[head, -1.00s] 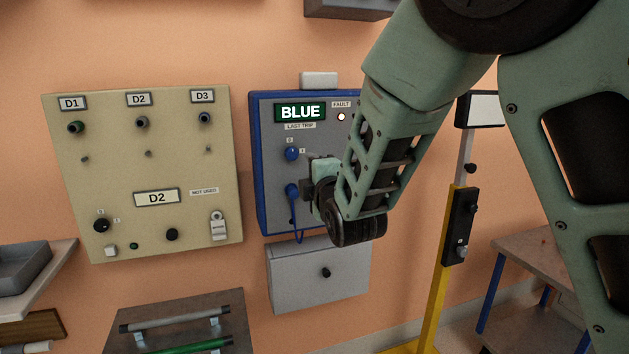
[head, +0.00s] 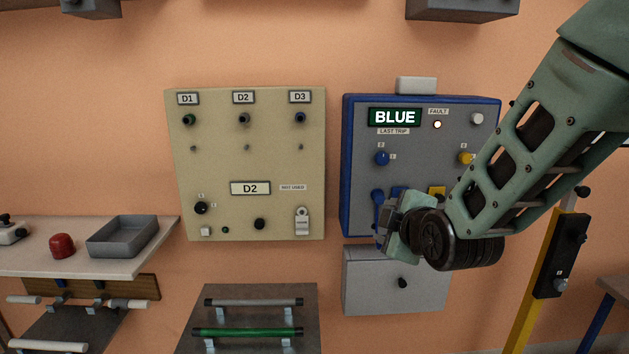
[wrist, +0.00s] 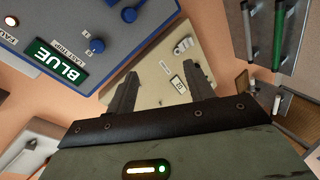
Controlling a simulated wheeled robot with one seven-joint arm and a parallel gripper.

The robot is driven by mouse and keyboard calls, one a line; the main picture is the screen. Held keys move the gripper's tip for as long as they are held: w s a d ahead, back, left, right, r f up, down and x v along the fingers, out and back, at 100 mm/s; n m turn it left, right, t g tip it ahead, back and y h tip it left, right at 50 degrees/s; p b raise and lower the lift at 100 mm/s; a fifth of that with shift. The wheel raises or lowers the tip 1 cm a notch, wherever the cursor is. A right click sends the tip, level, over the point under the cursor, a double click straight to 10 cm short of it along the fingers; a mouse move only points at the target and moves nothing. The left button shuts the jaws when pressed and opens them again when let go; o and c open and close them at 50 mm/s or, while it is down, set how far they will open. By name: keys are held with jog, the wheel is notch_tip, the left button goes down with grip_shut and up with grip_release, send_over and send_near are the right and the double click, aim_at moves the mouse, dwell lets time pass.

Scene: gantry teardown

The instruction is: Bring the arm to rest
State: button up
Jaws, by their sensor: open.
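My arm reaches in from the right in the head view, bent at the wrist. My gripper (wrist: 162,78) shows in the wrist view with its two dark fingers apart and nothing between them. In the head view my gripper (head: 386,238) is partly hidden by its own wrist and overlaps the lower part of the blue-framed panel (head: 346,160). Whether it touches the panel cannot be told there. The panel's display (head: 395,117) reads BLUE, and the fault lamp (head: 437,125) glows pale. In the wrist view the fingers point toward the beige panel (wrist: 150,90), with a gap before it.
The beige panel (head: 260,150) hangs left of the blue one. A grey box (head: 375,285) sits below my gripper. A rack with grey and green bars (head: 250,333) stands lower left. A shelf (head: 40,262) holds a grey tray (head: 122,236). A yellow post (head: 530,300) stands right.

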jog(key=s+a+f+m+g+y+p, duration=0.1)
jog(key=s+a+m+g, duration=0.15)
jog(key=s, duration=0.45)
jog(key=s+a+f+m+g+y+p, duration=0.1)
jog(key=s+a+f+g, duration=0.1)
jog(key=s+a+g, duration=0.3)
jog(key=s+d+m+g+h, duration=0.1)
jog(key=s+d+m+g, duration=0.1)
jog(key=s, duration=0.8)
jog(key=s+d+m+g+h+p, duration=0.1)
jog(key=s+d+m+g+h, duration=0.1)
jog(key=s, duration=0.7)
jog(key=shift+s+d+r+g+h, duration=0.3)
jog(key=shift+s+d+r+g, duration=0.15)
jog(key=shift+d+g, duration=0.5)
